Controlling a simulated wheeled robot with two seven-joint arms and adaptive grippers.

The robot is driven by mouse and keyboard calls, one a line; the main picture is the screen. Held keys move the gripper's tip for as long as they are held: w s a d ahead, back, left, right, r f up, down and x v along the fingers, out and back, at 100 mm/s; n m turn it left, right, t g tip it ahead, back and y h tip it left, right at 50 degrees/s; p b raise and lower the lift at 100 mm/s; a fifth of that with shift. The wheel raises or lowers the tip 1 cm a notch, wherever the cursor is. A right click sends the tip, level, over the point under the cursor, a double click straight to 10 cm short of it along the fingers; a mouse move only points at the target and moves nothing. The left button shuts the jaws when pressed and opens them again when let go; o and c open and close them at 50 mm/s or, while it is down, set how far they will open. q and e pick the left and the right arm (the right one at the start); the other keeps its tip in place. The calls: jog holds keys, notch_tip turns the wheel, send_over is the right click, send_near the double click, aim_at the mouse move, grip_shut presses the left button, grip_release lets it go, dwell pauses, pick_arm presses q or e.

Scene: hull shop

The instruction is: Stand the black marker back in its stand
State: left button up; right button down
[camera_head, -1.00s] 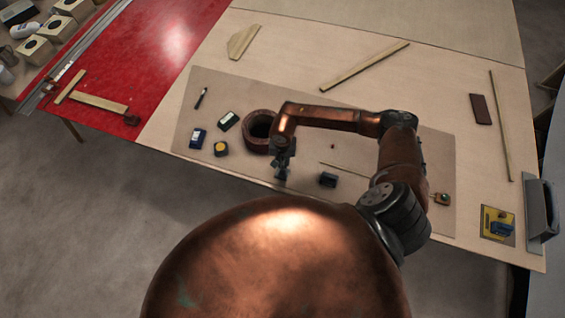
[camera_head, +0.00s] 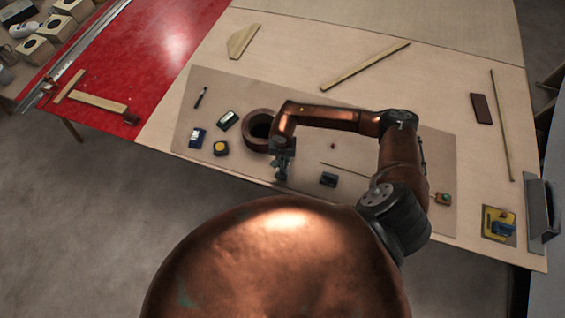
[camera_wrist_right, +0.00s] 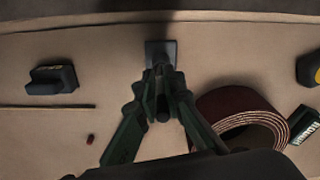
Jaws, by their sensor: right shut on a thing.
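My right gripper (camera_head: 281,174) is over the near edge of the mat, just in front of the brown roll. In the right wrist view its fingers (camera_wrist_right: 162,88) come together on a thin dark piece, which I take to be the black marker (camera_wrist_right: 160,68); it is mostly hidden by the fingers. A dark square block (camera_wrist_right: 160,49), which looks like the stand, is right at the fingertips. I cannot tell whether the marker is inside it or above it. In the head view the gripper largely hides both. My left gripper is not in view.
A brown abrasive roll (camera_head: 258,145) stands close by the gripper. A dark block (camera_head: 328,180) lies to its right, with a thin rod (camera_head: 345,168) behind. A yellow-topped tape measure (camera_head: 220,148), small boxes (camera_head: 227,120) and a pen-like tool (camera_head: 200,97) lie left.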

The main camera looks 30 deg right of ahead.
jog(key=shift+f+b, duration=0.2)
jog(key=shift+b, duration=0.25)
dwell(0.3)
jog(key=c, duration=2)
grip_release()
jog(key=shift+o, duration=0.2)
jog(key=shift+r, duration=0.1)
notch_tip(320, 180, up, 12)
jog(key=shift+s+a, duration=0.1)
jog(key=shift+a, duration=0.05)
